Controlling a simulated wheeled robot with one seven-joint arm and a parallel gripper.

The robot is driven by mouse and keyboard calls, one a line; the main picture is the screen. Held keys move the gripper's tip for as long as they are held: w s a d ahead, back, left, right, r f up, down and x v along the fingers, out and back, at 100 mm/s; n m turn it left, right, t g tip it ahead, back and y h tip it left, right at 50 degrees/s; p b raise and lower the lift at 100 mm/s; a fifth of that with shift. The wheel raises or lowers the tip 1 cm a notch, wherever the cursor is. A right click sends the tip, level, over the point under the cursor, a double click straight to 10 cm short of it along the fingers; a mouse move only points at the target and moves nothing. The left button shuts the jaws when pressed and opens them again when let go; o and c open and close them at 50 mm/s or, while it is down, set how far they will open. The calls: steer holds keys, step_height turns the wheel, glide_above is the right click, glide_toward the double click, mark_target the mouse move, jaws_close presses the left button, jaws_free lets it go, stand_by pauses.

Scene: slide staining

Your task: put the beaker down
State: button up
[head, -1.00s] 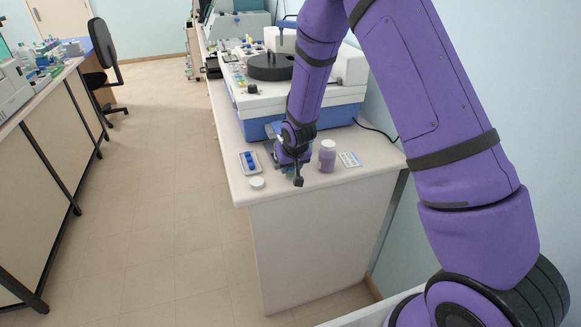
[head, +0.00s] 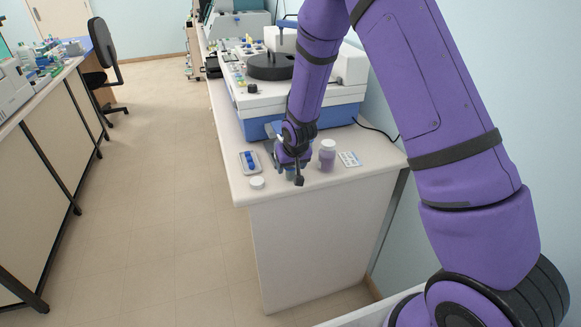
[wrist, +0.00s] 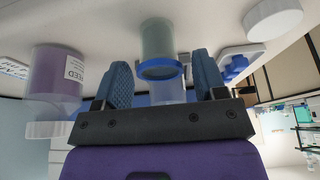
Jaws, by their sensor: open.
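The beaker is greenish and clear with a blue rim; in the wrist view (wrist: 158,45) it stands on the bench top, and that view is upside down. My gripper (wrist: 162,80) is open, with one blue-padded finger on each side of the beaker and visible gaps between. In the head view my gripper (head: 290,165) is low over the near end of the bench (head: 240,190), and it mostly hides the beaker there.
A jar of purple contents with a white lid (head: 327,155) stands close right of my gripper. A small tray with blue items (head: 250,162) and a white round lid (head: 257,183) lie to the left. A white-and-blue machine (head: 300,95) stands behind.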

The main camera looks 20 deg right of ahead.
steer(key=s+d+f+v, duration=0.1)
steer(key=s+d+v, duration=0.1)
steer(key=v, duration=0.9)
steer(key=s+d+v, duration=0.1)
steer(key=v, duration=1)
steer(key=s+d+f+v, duration=0.1)
steer(key=s+d+v, duration=0.1)
steer(key=v, duration=0.9)
steer(key=s+d+r, duration=0.1)
steer(key=s+r, duration=0.2)
steer(key=s, duration=0.7)
steer(key=s+r, duration=0.4)
steer(key=s, duration=0.6)
steer(key=shift+d+r+t, duration=0.2)
steer(key=shift+d+t, duration=0.15)
steer(key=shift+t, duration=0.05)
